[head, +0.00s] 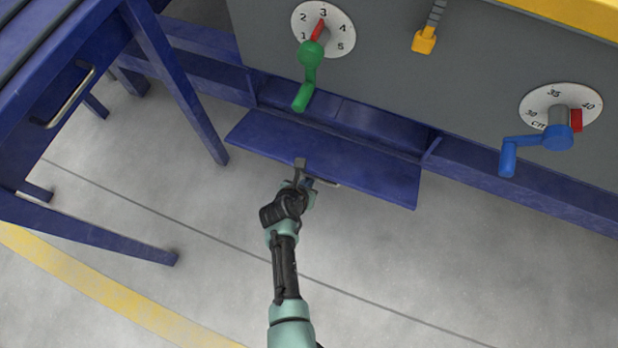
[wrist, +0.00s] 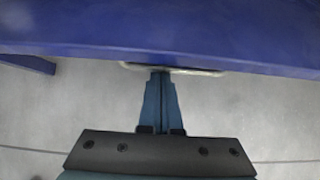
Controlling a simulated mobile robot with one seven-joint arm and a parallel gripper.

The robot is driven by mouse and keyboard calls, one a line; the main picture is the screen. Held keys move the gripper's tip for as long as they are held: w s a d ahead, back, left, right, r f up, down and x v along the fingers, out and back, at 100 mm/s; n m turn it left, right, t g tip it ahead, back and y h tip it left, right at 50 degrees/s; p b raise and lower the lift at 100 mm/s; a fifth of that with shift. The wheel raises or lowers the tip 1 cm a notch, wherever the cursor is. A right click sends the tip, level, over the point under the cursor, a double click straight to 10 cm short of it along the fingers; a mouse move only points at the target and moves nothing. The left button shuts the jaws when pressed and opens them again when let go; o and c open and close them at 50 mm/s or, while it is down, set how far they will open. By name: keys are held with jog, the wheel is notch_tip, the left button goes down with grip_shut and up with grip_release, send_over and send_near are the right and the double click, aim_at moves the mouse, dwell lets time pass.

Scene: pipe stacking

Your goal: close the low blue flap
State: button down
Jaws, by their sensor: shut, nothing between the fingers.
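The low blue flap (head: 360,160) sticks out flat, hanging open, from the blue frame under the grey panel in the head view. A thin metal handle (head: 324,181) shows at the middle of its front edge. My gripper (head: 303,178) is at that edge, beside the handle. In the wrist view the flap (wrist: 230,40) fills the top as a blue band, and the handle (wrist: 200,72) runs along its lower edge. My gripper's fingers (wrist: 160,82) are together, with tips at the handle. I cannot tell whether they touch it.
The grey panel carries a green crank (head: 310,65) and a blue crank (head: 545,143), each on a numbered dial. A yellow slider (head: 424,41) sits between them. A blue table (head: 50,130) with legs stands at left. The floor in front of the flap is clear.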

aim_at(311, 166)
jog(key=r+p, duration=0.3)
jog(key=shift+w+d+r, duration=0.1)
jog(key=shift+w+r, duration=0.05)
jog(key=shift+w, duration=0.25)
jog(key=r+p, duration=0.1)
jog(key=p, duration=0.1)
jog(key=w+r+p, duration=0.1)
jog(key=r+p, duration=0.1)
jog(key=shift+d+r+p, duration=0.2)
jog(key=shift+r+p, duration=0.05)
jog(key=shift+p, duration=0.1)
jog(key=shift+w+d+r+p, duration=0.15)
jog(key=shift+w+r+p, duration=0.35)
jog(key=shift+r+p, duration=0.2)
jog(key=shift+w+d+r+p, duration=0.15)
jog(key=shift+w+r+p, duration=0.35)
jog(key=shift+r+p, duration=0.15)
jog(key=shift+f, duration=0.15)
jog(key=shift+s+f, duration=0.2)
jog(key=shift+s+a+f+b, duration=0.25)
jog(key=shift+s+f+b, duration=0.1)
jog(key=shift+s+f, duration=0.2)
jog(key=shift+s+a+f+b, duration=0.2)
jog(key=shift+s+f+b, duration=0.2)
jog(key=shift+s, duration=0.1)
notch_tip(311, 166, up, 10)
jog(key=p, duration=0.8)
